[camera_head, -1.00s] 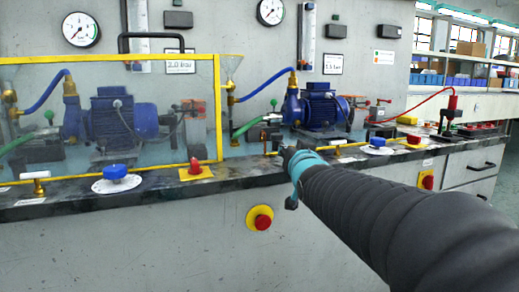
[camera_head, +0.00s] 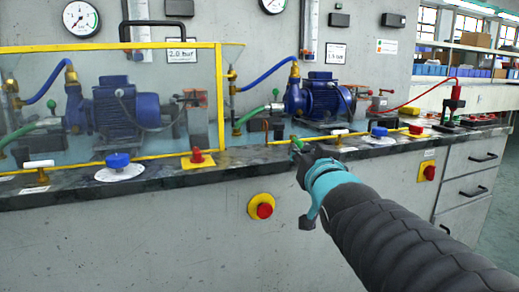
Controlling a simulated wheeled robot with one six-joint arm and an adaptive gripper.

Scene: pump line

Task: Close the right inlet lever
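The right pump (camera_head: 325,98) is blue and stands on the bench. A green hose (camera_head: 251,115) runs to its inlet side, where a small green knob (camera_head: 276,92) stands upright, perhaps the right inlet lever. My gripper (camera_head: 300,149) is at the bench's front edge, below and slightly right of that knob and apart from it. A small green piece shows at its tip; I cannot tell what it belongs to. The wrist hides the fingers, so their opening is unclear.
A clear yellow-framed guard (camera_head: 219,100) covers the left pump. A red emergency button (camera_head: 264,211) is on the front panel. A blue dial (camera_head: 379,132), a white T-handle (camera_head: 338,132) and a red knob (camera_head: 197,156) line the bench edge.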

